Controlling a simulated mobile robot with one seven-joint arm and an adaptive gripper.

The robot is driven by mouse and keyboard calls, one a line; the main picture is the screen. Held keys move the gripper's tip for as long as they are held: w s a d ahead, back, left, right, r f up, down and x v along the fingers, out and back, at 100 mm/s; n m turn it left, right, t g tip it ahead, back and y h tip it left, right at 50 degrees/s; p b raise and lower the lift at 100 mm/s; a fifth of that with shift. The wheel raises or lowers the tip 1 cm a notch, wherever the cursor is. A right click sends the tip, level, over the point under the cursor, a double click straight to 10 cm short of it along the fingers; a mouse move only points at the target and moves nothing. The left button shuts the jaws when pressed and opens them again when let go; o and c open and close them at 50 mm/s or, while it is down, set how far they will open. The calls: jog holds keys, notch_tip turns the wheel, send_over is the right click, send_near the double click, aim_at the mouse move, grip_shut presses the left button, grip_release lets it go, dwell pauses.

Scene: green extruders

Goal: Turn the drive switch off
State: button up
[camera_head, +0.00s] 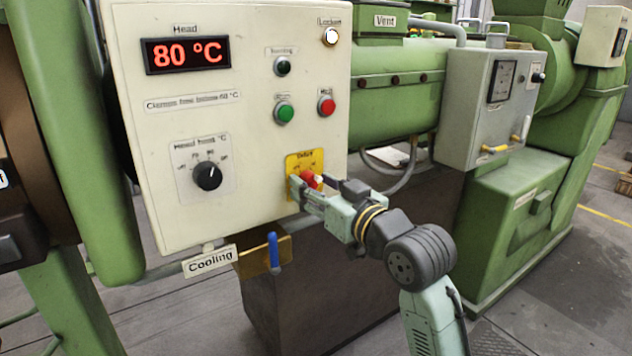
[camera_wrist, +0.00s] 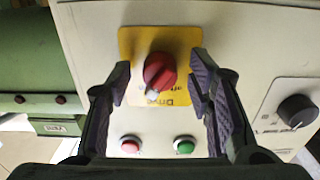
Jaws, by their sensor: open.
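The drive switch (camera_head: 312,179) is a red rotary knob on a yellow plate, low on the right side of the cream control panel. In the wrist view the red knob (camera_wrist: 159,71) sits on its yellow plate (camera_wrist: 128,42), upside down, with a pale pointer mark toward the lower left. My gripper (camera_head: 305,187) is at the plate in the head view, partly covering it. In the wrist view my gripper (camera_wrist: 160,80) is open, one finger on each side of the knob, with gaps between fingers and knob.
The control panel (camera_head: 240,225) also bears a black head-temperature dial (camera_head: 207,176), a green button (camera_head: 284,112), a red button (camera_head: 326,105) and a display reading 80 °C (camera_head: 187,55). Below hangs a blue cooling lever (camera_head: 273,252). A grey box (camera_head: 455,130) stands to the right.

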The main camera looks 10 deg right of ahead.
grip_shut()
dwell(0.7)
jog(key=shift+f+n+b, duration=0.1)
jog(key=shift+n+b, duration=0.3)
jog(key=shift+b, duration=0.25)
jog(key=n+b, duration=0.1)
jog(key=b, duration=0.1)
jog(key=shift+f+n+b, duration=0.15)
jog(key=shift+n+b, duration=0.15)
jog(key=shift+n, duration=0.1)
jog(key=n+b, duration=0.3)
jog(key=shift+n+b, duration=0.3)
jog(key=n+b, duration=0.3)
jog(key=n, duration=0.1)
jog(key=shift+r+n+b, duration=0.15)
jog(key=shift+n+b, duration=0.45)
jog(key=shift+n, duration=0.35)
jog(key=shift+r+n+b, duration=0.1)
jog(key=shift+n+b, duration=0.45)
jog(key=shift+n, duration=0.4)
